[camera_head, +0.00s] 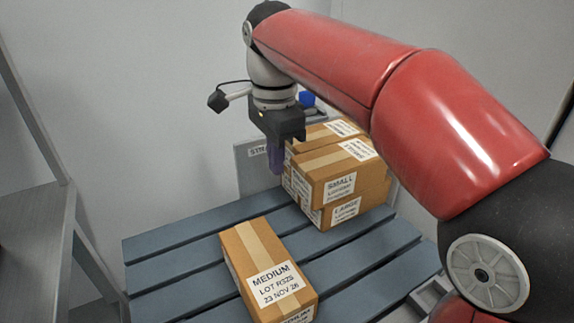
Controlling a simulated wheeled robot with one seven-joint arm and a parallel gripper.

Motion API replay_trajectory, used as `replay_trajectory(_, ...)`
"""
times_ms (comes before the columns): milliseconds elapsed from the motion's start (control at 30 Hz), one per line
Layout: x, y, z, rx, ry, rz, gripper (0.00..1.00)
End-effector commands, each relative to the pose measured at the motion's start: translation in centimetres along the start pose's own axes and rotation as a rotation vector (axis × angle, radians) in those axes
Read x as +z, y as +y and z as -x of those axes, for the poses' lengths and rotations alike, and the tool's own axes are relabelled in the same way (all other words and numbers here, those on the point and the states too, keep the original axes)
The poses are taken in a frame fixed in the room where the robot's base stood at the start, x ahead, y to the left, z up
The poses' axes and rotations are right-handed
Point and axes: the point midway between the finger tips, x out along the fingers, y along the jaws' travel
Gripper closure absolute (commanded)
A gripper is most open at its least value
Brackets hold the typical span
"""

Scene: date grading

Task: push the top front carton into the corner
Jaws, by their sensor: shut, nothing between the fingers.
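The top front carton (335,172), labelled SMALL, lies on a carton labelled LARGE (348,211) on the blue slatted pallet (190,262). Another carton (328,132) is behind it at the same upper level. My gripper (275,168) points down with its purple fingers shut and empty, just left of the top front carton's left end. I cannot tell whether the fingers touch the carton. My red arm hides the area right of the stack, so the corner there cannot be seen.
A separate carton labelled MEDIUM (268,268) lies at the front of the pallet. A grey upright board (249,172) with a partly hidden sign stands at the pallet's back. A grey metal frame (62,222) stands at the left. The pallet's left slats are bare.

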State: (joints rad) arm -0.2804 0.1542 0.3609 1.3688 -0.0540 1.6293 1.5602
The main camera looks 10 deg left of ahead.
Motion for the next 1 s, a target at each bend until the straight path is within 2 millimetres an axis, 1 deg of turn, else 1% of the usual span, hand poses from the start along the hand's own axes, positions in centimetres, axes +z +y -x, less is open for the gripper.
replay_trajectory(33,0.0,0.1,-1.1,0.003,0.000,0.000,1.00)
replay_trajectory(400,-0.1,0.1,-8.9,0.002,0.000,0.000,1.00)
replay_trajectory(500,-1.9,0.1,-8.5,-0.001,0.000,-0.004,1.00)
replay_trajectory(600,-3.0,0.0,-8.5,-0.002,0.000,-0.002,1.00)
replay_trajectory(700,-3.7,0.0,-8.5,-0.002,0.000,-0.002,1.00)
replay_trajectory(1000,-4.1,0.0,-8.5,-0.002,0.000,0.001,1.00)
